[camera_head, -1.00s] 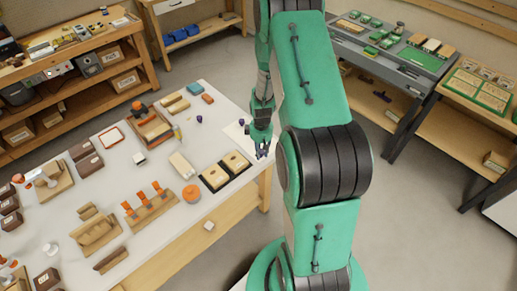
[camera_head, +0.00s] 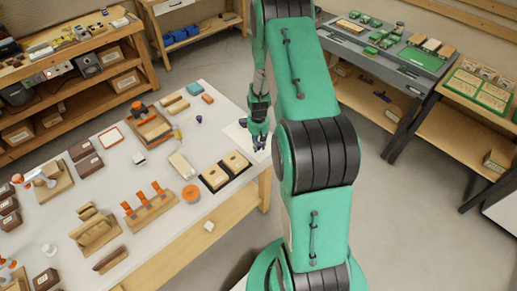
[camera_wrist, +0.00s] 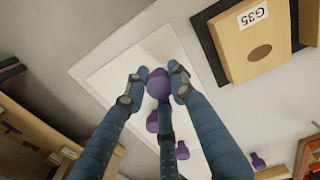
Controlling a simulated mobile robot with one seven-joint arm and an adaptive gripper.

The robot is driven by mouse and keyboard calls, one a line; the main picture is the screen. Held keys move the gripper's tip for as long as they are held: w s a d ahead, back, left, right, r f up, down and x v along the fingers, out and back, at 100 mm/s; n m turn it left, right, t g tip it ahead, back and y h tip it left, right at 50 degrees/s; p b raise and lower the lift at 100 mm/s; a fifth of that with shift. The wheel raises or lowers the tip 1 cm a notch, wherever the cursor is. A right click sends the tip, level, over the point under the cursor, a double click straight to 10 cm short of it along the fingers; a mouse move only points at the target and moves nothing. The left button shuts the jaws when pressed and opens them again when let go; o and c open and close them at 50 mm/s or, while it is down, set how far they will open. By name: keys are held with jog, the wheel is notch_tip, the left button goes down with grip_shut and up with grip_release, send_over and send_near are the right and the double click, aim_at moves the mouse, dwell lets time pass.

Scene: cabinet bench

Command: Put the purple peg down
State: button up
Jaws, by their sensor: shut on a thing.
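My three-fingered gripper (camera_wrist: 158,82) is shut on a purple peg (camera_wrist: 157,86), whose rounded end shows between the fingertips in the wrist view. More purple shows lower between the fingers (camera_wrist: 182,150); I cannot tell whether it is the same peg. A white sheet (camera_wrist: 105,78) lies beneath the gripper. In the head view, my gripper (camera_head: 260,144) is over the right end of the white bench, near the sheet (camera_head: 232,131). The held peg is too small there to make out clearly. Another purple piece (camera_wrist: 258,161) stands apart at the lower right of the wrist view.
Two wooden blocks on dark bases (camera_head: 214,177) stand beside the sheet; one labelled G35 (camera_wrist: 250,45) is close by in the wrist view. A small purple item (camera_head: 199,119) stands behind.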

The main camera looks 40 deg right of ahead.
jog(key=shift+f, duration=1.1)
jog(key=shift+f, duration=0.2)
jog(key=o, duration=0.9)
jog(key=shift+r, duration=0.1)
notch_tip(320, 180, up, 12)
jog(key=shift+r+p, duration=0.1)
jog(key=shift+p, duration=0.3)
